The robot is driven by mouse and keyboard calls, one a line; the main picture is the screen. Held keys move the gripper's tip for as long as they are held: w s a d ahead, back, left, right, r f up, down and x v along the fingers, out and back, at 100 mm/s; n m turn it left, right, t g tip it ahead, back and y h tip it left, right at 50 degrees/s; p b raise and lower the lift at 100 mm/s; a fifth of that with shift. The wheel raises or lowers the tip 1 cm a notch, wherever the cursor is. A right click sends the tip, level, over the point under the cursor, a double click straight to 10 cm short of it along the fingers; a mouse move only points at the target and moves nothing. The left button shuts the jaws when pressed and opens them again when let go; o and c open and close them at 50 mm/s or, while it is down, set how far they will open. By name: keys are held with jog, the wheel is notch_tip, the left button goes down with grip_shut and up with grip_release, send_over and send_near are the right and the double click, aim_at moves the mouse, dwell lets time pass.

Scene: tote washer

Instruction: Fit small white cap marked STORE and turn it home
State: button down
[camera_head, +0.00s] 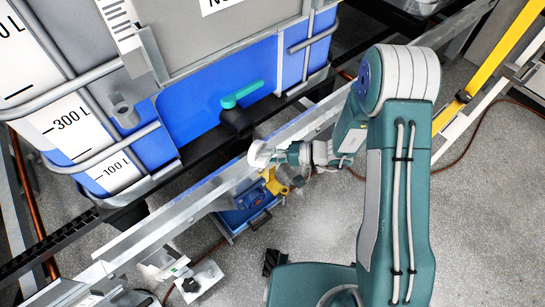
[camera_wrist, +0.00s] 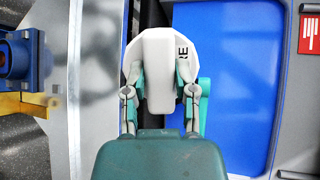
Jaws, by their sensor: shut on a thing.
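The small white cap (camera_head: 257,155) is held between the fingers of my gripper (camera_head: 280,157). In the wrist view the cap (camera_wrist: 158,45) fills the space between both fingertips of my gripper (camera_wrist: 160,88), with dark letters ending in "RE" on its right side. The black outlet (camera_head: 236,121) with a teal valve handle (camera_head: 241,95) juts from the blue tank (camera_head: 195,110). The cap is just below and right of the outlet in the head view and looks apart from it. In the wrist view the outlet is hidden, and part of the teal handle (camera_wrist: 204,100) shows behind the right finger.
A metal rail (camera_head: 190,205) runs diagonally beneath the cap and my gripper. A blue device (camera_head: 250,200) with a yellow part (camera_head: 273,182) sits below. Grey tubes of the tank cage (camera_head: 100,160) lie left. A yellow bar (camera_head: 490,65) stands at right. The grey floor (camera_head: 320,225) is partly clear.

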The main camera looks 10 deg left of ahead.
jog(key=shift+a+f+m+t+y, duration=0.15)
jog(key=shift+f+m+t+y, duration=0.35)
jog(key=shift+t, duration=0.4)
jog(key=shift+w+f+m+t+y, duration=0.2)
jog(key=shift+f+m+t+y, duration=0.15)
jog(key=shift+t, duration=0.55)
jog(key=t, duration=0.1)
jog(key=d+m+t, duration=0.1)
jog(key=t, duration=0.1)
jog(key=shift+w+d+f+m, duration=0.25)
jog(key=shift+w+f, duration=0.05)
jog(key=shift+a, duration=0.15)
jog(key=shift+a, duration=0.1)
jog(key=shift+w+a, duration=0.4)
jog(key=shift+w, duration=0.2)
jog(key=shift+w+a, duration=1.05)
jog(key=shift+a, duration=0.25)
jog(key=shift+w+a, duration=1.1)
jog(key=shift+a, duration=0.2)
dwell(2.1)
